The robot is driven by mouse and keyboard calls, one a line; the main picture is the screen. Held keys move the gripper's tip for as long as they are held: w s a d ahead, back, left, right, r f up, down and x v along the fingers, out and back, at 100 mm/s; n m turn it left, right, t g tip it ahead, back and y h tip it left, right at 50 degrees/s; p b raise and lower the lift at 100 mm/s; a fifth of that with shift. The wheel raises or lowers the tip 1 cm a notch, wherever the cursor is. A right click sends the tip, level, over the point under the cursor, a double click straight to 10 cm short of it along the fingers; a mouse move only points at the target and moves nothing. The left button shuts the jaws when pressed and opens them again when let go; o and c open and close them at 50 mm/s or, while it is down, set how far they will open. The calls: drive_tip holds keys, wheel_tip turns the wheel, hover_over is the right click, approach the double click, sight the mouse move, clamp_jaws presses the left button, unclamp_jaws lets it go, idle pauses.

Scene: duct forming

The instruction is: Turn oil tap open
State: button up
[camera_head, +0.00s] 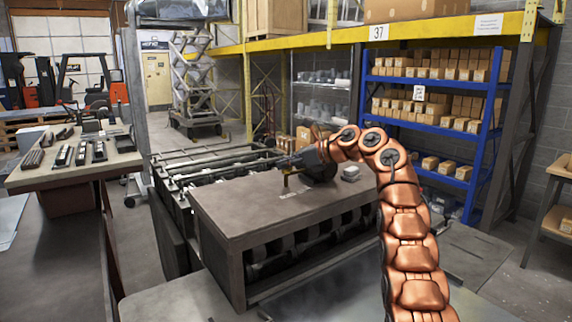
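My orange arm rises at the right and bends over to the left, with my dark gripper (290,161) at its end above the machine's flat top. A small brass-coloured piece (286,182) shows just under the gripper; it may be the oil tap, but it is too small to tell. I cannot tell whether the gripper touches it. The fingers are too small and dark to show whether they are open or shut. The duct forming machine (235,215) has a brown-grey top plate with rollers visible below it.
A small grey object (351,174) lies on the machine top, right of the gripper. A side table (115,165) with dark metal parts stands at the left. A blue shelf (490,115) with several boxes stands behind.

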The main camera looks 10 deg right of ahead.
drive_tip(key=o, duration=0.3)
drive_tip(key=shift+o, duration=0.2)
drive_tip(key=shift+d, duration=0.1)
drive_tip(key=v, duration=1.1)
drive_tip(key=shift+s+d, duration=0.25)
drive_tip(key=shift+r, duration=0.1)
